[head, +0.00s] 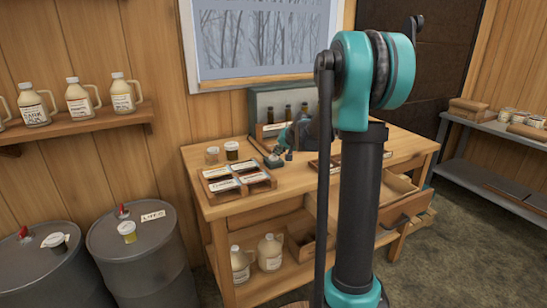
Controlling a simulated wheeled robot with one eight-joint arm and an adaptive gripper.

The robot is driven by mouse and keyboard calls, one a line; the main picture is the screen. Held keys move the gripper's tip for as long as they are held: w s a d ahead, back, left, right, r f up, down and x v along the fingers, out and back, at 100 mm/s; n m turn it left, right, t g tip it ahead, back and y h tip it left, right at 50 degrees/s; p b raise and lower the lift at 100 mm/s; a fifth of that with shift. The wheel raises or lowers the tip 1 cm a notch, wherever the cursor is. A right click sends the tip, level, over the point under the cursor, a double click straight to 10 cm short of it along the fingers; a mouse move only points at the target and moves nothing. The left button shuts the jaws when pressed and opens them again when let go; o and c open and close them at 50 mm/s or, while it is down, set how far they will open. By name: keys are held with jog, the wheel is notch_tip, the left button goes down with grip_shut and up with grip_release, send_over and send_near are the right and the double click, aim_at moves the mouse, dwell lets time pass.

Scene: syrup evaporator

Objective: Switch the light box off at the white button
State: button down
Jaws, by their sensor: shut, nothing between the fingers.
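A grey-green box with a row of small dark bottles, which looks like the light box (262,101), stands at the back of the wooden table. My arm hides its right part. I cannot make out the white button. My gripper (274,160) is small in the picture, low over the table in front of the box, with its fingers shut and nothing seen in them. I cannot tell whether it touches anything.
An open drawer (402,207) juts from the table (205,205). Grey drums (140,255) stand at left, a grey shelf (495,128) at right. Jugs line a wall shelf (85,122).

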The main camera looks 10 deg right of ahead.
aim_at(278, 158)
jog(key=shift+r, duration=0.5)
jog(key=shift+r, duration=0.15)
jog(key=shift+r, duration=2.85)
jog(key=shift+d, duration=0.1)
